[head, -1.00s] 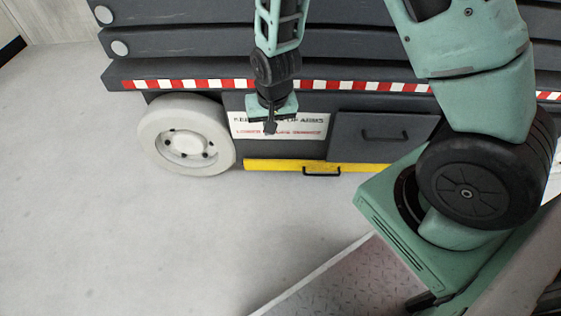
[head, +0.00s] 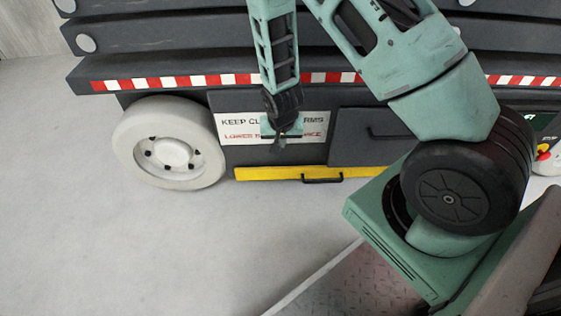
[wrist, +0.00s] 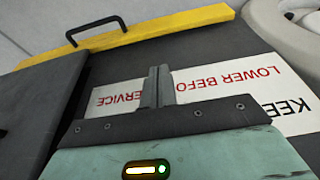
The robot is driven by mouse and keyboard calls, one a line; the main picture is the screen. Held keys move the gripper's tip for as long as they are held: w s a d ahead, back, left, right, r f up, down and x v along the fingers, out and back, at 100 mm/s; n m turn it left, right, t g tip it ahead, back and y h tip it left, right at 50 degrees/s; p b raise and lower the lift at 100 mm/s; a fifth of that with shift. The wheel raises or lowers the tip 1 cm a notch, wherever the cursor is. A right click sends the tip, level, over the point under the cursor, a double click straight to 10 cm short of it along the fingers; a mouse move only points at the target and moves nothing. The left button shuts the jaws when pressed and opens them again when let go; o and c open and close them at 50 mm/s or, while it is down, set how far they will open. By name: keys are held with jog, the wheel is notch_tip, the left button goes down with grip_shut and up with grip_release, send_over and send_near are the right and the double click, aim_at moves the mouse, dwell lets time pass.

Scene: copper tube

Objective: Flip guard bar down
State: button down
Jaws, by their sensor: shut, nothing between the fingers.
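The yellow guard bar (head: 260,173) runs along the lower edge of the dark machine side, with a black handle (head: 322,179) on it. In the wrist view the guard bar (wrist: 130,40) and its handle (wrist: 95,30) lie beyond the fingers, at the upper left. My gripper (head: 280,143) is shut and empty. It hangs in front of the white warning sign (head: 235,124), above the bar and left of the handle. In the wrist view my gripper's fingertips (wrist: 158,72) are together over the sign, apart from the bar.
A dark panel (head: 360,150) with its own handle is right of the sign. A white wheel (head: 170,145) stands to the left. A red-and-white striped edge (head: 200,81) juts out above. The grey floor in front is clear.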

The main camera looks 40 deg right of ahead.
jog(key=b, duration=0.8)
send_near(281, 167)
jog(key=x, duration=0.5)
jog(key=shift+w+d+f, duration=0.1)
jog(key=shift+w+f, duration=0.05)
jog(key=shift+f+b, duration=0.35)
jog(key=shift+f, duration=0.25)
notch_tip(281, 167, down, 9)
jog(key=b, duration=0.2)
jog(key=shift+f, duration=0.1)
